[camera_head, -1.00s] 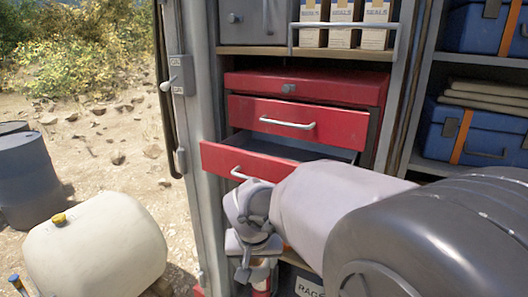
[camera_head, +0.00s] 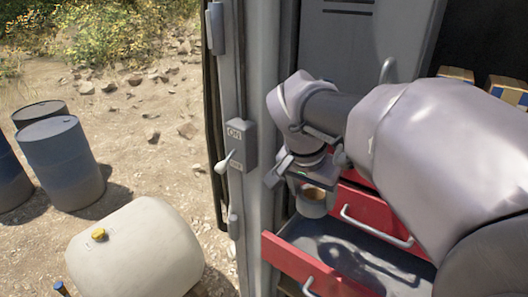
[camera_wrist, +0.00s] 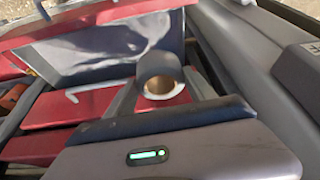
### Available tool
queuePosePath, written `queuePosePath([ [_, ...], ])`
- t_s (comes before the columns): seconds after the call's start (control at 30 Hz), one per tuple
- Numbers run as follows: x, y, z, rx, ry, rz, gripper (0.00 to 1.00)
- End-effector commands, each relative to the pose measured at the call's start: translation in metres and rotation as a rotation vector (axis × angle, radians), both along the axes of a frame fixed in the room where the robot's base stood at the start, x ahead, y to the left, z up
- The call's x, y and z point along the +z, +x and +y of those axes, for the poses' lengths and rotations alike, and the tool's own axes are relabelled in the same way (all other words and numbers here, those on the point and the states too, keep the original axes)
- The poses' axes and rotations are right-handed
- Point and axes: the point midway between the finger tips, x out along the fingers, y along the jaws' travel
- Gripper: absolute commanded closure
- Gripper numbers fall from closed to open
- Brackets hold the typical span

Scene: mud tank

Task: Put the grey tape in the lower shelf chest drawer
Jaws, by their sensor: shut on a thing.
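The red chest has its lower drawer (camera_head: 290,262) pulled out, and its dark inside (camera_head: 350,250) shows empty in the head view. The drawer also shows in the wrist view (camera_wrist: 100,50). My gripper (camera_head: 312,198) is above the drawer, near its left end. It is shut on the grey tape (camera_head: 312,208), a roll with a brown core. In the wrist view the grey tape (camera_wrist: 158,66) sits between my fingers, with the drawer beyond it. The drawer above (camera_head: 375,215) is closed, and my arm hides part of it.
A grey cabinet post (camera_head: 262,150) with a switch box (camera_head: 240,143) stands close to the left of my gripper. Cardboard boxes (camera_head: 508,90) are on the shelf at right. A cream tank (camera_head: 135,250) and blue barrels (camera_head: 62,160) stand outside on the ground.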

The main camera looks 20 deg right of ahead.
Motion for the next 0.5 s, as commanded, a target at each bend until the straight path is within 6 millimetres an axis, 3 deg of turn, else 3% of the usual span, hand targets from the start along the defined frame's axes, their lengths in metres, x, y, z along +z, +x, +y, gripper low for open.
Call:
queuePosePath([
  [0.07,-0.010,0.000,0.000,0.001,-0.001,0.003,0.79],
  [0.33,-0.105,-0.002,0.000,0.002,0.000,0.007,0.79],
  [0.5,-0.135,-0.002,0.000,0.001,0.000,0.002,0.79],
])
